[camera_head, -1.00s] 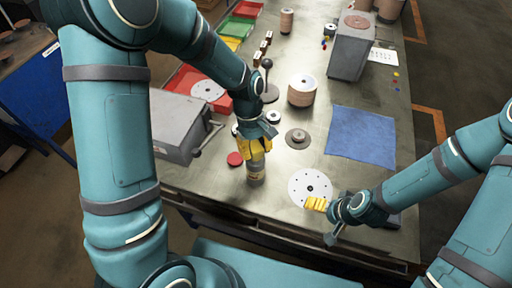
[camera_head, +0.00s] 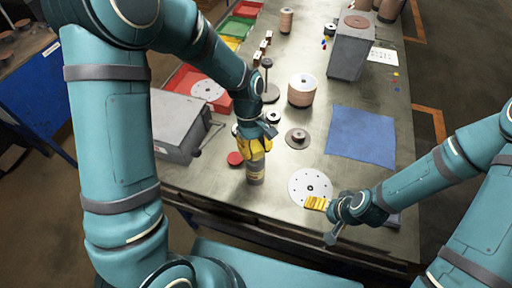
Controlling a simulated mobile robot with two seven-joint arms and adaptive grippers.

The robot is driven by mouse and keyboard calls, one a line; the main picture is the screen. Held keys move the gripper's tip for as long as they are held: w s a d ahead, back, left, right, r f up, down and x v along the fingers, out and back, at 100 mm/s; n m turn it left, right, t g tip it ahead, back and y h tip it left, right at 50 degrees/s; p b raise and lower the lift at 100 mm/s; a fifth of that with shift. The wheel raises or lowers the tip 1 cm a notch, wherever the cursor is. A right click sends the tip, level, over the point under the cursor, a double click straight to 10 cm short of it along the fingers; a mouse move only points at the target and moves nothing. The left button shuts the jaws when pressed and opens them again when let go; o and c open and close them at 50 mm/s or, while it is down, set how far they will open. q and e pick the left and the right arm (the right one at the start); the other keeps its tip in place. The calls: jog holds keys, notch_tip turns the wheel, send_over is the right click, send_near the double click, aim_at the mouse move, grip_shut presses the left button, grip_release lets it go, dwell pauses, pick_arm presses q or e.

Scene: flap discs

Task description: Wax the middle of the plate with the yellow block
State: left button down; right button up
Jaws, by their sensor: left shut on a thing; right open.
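The plate is a white round disc (camera_head: 303,180) with small holes and a dark centre, lying flat near the table's front edge. My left gripper (camera_head: 251,146) has yellow fingers and is shut on a brownish cylindrical container (camera_head: 255,173) with a label, left of the plate. My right gripper (camera_head: 314,203) is open at the plate's lower edge and covers part of it. Its fingers look yellow too. I cannot pick out a separate yellow block from the yellow fingers.
A red round lid (camera_head: 235,158) lies left of the container. A blue cloth (camera_head: 361,136) lies right, a grey disc (camera_head: 297,138) and a disc stack (camera_head: 302,91) behind. A grey machine (camera_head: 176,126) stands left, with red, yellow and green trays beyond. Bare table lies around the plate.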

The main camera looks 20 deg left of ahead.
aim_at(258, 150)
pick_arm(q)
jog(key=shift+r+p, duration=1.1)
jog(key=shift+r, duration=0.3)
pick_arm(e)
jog(key=shift+r, duration=1.1)
pick_arm(q)
jog(key=shift+r, duration=0.85)
pick_arm(e)
jog(key=shift+r, duration=0.2)
pick_arm(q)
jog(key=shift+r, duration=1.2)
